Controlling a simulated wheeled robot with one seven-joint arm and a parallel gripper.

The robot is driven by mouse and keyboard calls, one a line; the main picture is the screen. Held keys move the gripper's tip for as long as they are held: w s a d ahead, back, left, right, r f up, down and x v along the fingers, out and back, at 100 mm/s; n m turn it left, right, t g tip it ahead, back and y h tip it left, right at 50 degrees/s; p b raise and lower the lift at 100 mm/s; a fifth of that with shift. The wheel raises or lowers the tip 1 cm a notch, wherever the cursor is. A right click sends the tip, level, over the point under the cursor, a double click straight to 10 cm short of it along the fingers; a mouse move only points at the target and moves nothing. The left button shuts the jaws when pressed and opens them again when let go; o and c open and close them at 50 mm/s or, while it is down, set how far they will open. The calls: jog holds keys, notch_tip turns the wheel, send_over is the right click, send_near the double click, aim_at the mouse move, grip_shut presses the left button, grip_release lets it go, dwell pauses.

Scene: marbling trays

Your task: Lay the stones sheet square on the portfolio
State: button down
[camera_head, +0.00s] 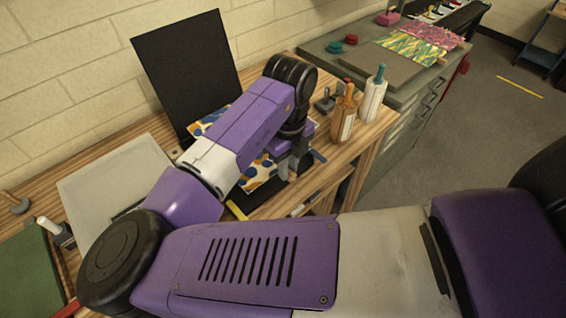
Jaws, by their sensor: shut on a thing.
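The stones sheet (258,177), white with blue and orange blotches, shows on both sides of my arm, which covers its middle. It lies over or just above the black portfolio (190,75), whose upright black panel leans near the wall and whose dark lower part shows past the sheet's near edge. I cannot tell whether the sheet touches the portfolio or lies square on it. My gripper (292,168) points down at the sheet's right edge and is shut on the sheet. The fingertips are partly hidden by the arm.
A pale tray (95,190) lies left and a green board (30,270) lower left. Patterned sheets (411,48) lie on the grey cabinet behind. A yellow strip (236,210) lies at the portfolio's near side.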

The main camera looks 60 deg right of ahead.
jog(key=shift+s, duration=0.15)
jog(key=shift+f, duration=0.2)
jog(key=shift+f+b, duration=3.4)
jog(key=shift+f, duration=0.8)
jog(key=c, duration=0.7)
grip_release()
jog(key=shift+c, duration=0.2)
jog(key=shift+r, duration=0.1)
jog(key=shift+r+p, duration=2.75)
jog(key=shift+r, duration=0.75)
